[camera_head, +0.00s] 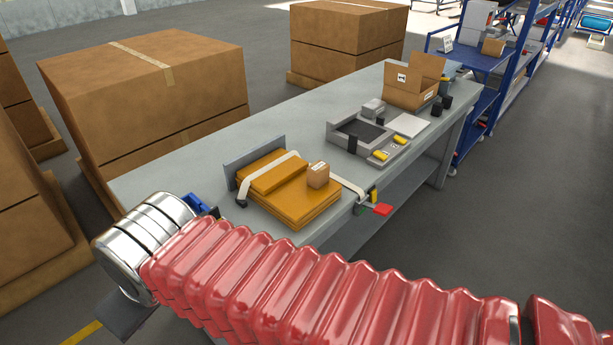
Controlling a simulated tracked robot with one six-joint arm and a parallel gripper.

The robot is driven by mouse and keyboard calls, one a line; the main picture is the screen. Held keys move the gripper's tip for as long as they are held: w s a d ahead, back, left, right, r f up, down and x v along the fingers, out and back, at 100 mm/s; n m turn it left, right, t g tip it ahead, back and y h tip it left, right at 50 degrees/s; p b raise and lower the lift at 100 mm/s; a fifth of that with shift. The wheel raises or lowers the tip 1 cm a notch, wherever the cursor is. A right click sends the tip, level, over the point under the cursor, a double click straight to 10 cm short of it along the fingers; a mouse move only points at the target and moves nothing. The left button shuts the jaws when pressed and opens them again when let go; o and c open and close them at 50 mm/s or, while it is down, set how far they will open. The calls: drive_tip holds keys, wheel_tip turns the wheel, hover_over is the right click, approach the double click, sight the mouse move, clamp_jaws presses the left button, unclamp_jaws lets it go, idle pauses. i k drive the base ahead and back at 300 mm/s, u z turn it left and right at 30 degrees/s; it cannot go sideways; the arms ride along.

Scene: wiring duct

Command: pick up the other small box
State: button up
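A small brown cardboard box (318,175) with a light label on top sits on a stack of flat orange-brown envelopes or panels (299,205) on the grey workbench. Another small brown box (492,47) stands on the blue cart at the upper right. My red-sleeved arm crosses the foreground and ends in a metal joint at the left, near the bench's front left corner. I cannot make out my gripper's fingers, nor whether they hold anything.
The grey bench (222,143) also bears an open carton (410,92), a small grey box (374,107) and a grey device (366,137). Large cartons (150,95) stand behind the bench. A blue cart (476,60) is at its far end. Open floor (520,210) lies to the right.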

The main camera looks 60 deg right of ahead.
sight(318, 172)
drive_tip(key=u, duration=0.05)
drive_tip(key=k, duration=1.8)
drive_tip(key=z, duration=0.6)
drive_tip(key=i, duration=1.55)
